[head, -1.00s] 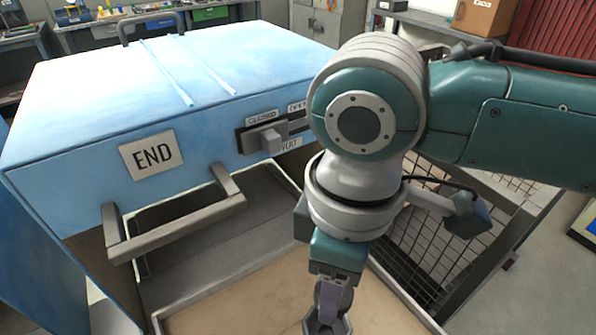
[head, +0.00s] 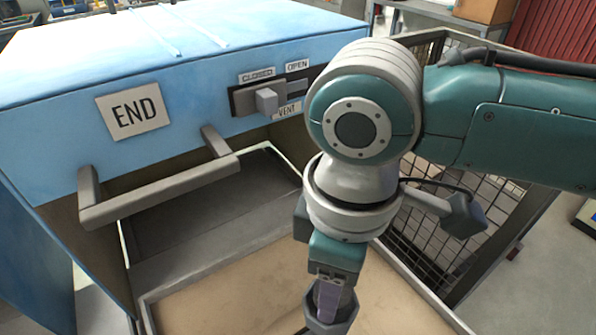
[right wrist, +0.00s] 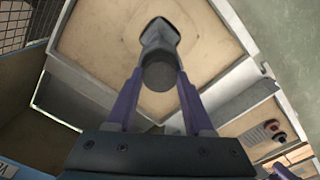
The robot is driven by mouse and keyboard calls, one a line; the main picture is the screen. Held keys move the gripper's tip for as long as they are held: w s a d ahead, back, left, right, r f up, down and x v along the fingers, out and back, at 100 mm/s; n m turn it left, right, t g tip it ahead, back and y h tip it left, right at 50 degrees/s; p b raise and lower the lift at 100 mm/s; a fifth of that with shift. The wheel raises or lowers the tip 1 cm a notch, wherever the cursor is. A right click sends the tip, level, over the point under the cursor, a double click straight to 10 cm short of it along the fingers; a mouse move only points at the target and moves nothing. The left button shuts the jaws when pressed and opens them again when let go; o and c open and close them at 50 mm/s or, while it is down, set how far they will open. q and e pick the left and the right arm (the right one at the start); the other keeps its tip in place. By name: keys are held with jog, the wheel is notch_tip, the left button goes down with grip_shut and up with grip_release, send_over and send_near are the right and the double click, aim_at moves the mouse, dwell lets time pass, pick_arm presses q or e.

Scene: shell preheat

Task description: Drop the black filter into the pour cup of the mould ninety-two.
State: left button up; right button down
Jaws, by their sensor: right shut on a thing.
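My right gripper (head: 328,292) comes down in the middle of the head view, over the sand-coloured bed in front of the blue cabinet. Its purple fingers are shut on a dark, round-ended piece (right wrist: 158,71), which shows between them in the right wrist view. I cannot tell surely that this is the black filter. A grey, faceted piece (right wrist: 160,38) lies just beyond it in line. It also shows below the fingers in the head view (head: 330,325), cut by the lower edge. I cannot tell whether the two are joined. No number ninety-two is readable. My left gripper is out of view.
The blue cabinet (head: 60,90) has an END plate (head: 134,110), a grey bar handle (head: 160,190) and a vent slider (head: 266,100) by CLOSED. The pale bed (head: 215,300) has a raised metal rim. A wire-mesh cage (head: 430,240) stands right of it.

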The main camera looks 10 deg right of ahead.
jog(key=shift+f, duration=0.4)
jog(key=shift+p, duration=0.3)
dwell(0.3)
jog(key=shift+c, duration=1)
grip_release()
notch_tip(320, 180, up, 10)
jog(key=p, duration=0.1)
